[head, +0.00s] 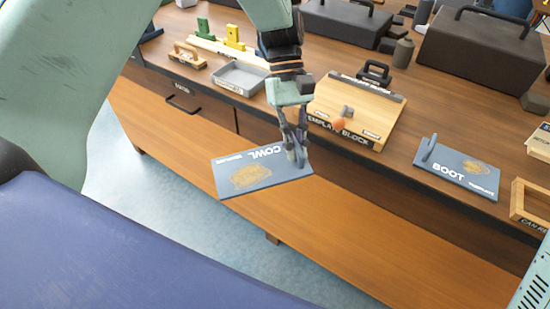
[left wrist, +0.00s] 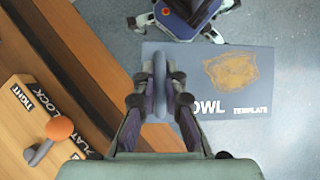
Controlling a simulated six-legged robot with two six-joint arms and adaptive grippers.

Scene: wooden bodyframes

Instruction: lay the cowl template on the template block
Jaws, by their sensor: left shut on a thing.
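The cowl template (head: 240,171) is a flat blue-grey plate with white lettering and a tan patch. It hangs in the air in front of the bench edge. My left gripper (head: 296,150) is shut on its upright handle; in the left wrist view the gripper (left wrist: 160,100) closes around the grey handle loop, with the plate (left wrist: 207,75) beyond. The template block (head: 350,108) is a pale wooden block on the bench, just behind and right of the gripper. An orange-knobbed lever (head: 338,125) is at its front, and the block also shows in the left wrist view (left wrist: 18,88). My right gripper is out of view.
The boot template (head: 457,168) lies on the bench right of the block. A grey tray (head: 240,78) and a wooden handled tool (head: 187,56) stand to the left. Dark cases (head: 478,48) are at the back. A wooden frame (head: 530,205) is at the right edge.

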